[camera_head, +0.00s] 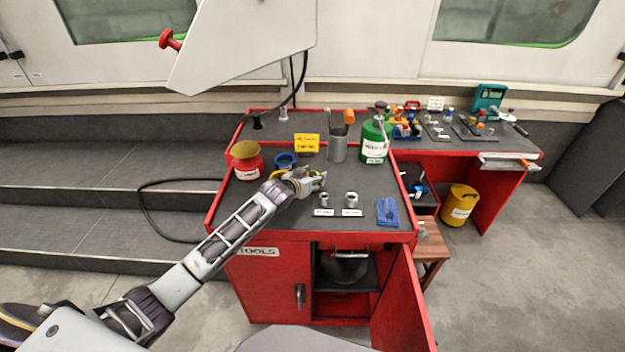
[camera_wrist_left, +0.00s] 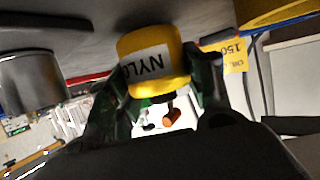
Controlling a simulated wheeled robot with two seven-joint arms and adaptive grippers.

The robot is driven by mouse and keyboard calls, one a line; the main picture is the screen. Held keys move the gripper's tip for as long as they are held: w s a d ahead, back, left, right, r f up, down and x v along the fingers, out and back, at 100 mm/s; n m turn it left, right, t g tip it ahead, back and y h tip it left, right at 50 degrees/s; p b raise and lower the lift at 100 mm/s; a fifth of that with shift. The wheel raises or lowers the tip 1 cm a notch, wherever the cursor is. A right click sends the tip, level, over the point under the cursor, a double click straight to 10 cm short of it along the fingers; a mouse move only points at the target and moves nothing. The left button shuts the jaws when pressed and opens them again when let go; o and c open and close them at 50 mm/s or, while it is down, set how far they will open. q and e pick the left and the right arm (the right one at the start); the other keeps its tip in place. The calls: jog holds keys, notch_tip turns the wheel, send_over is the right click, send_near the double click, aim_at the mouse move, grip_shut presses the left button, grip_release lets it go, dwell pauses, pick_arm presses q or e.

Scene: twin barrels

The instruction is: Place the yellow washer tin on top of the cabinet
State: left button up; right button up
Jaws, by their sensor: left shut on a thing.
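The yellow washer tin (camera_wrist_left: 150,62), with a pale label reading "NYLO", sits between the fingers of my left gripper (camera_wrist_left: 155,95) in the left wrist view. My left gripper (camera_head: 312,182) is shut on it, low over the dark top of the red cabinet (camera_head: 250,209) in the head view. There the hand mostly hides what it holds. I cannot tell whether the tin touches the cabinet top. My right gripper is not in view.
Behind are a grey tool cup (camera_head: 337,147) and a green bottle (camera_head: 375,142). Small metal parts (camera_head: 351,199) and a blue item (camera_head: 387,211) lie in front. The cabinet door (camera_head: 402,305) hangs open.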

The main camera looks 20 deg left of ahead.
pick_arm(q)
jog(key=shift+f, duration=0.35)
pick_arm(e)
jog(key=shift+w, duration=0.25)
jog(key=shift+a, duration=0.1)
pick_arm(q)
jog(key=o, duration=0.9)
jog(key=shift+f, duration=0.1)
jog(key=shift+c, duration=0.2)
